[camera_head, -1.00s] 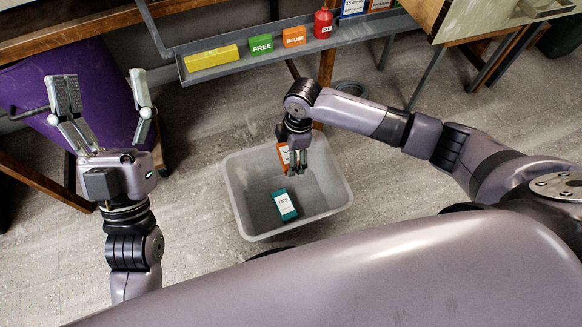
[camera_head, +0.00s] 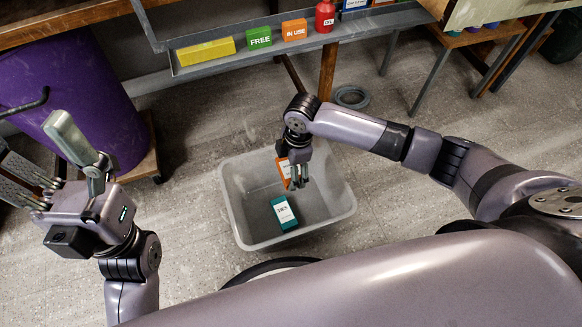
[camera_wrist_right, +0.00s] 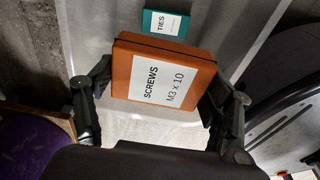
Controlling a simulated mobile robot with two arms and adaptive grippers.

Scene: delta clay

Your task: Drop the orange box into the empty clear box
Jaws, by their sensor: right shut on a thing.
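My right gripper (camera_head: 299,182) is shut on the orange box (camera_head: 283,171) above the grey tub (camera_head: 232,215). In the right wrist view the orange box (camera_wrist_right: 160,82) is gripped by its two sides, with a white label reading "SCREWS M3 x 10". The tub is the only open box I can make out, and it is not empty: a teal box (camera_head: 284,212) with a white label lies on its floor. The teal box also shows in the right wrist view (camera_wrist_right: 166,23), beyond the orange box. My left gripper (camera_head: 35,145) is open and empty at the far left, away from the tub.
A purple barrel (camera_head: 85,85) on a wooden dolly stands behind my left gripper. A metal shelf (camera_head: 220,62) at the back holds a yellow box (camera_head: 206,51), a green box (camera_head: 259,37), another orange box (camera_head: 294,30) and a red bottle (camera_head: 325,16). Floor around the tub is clear.

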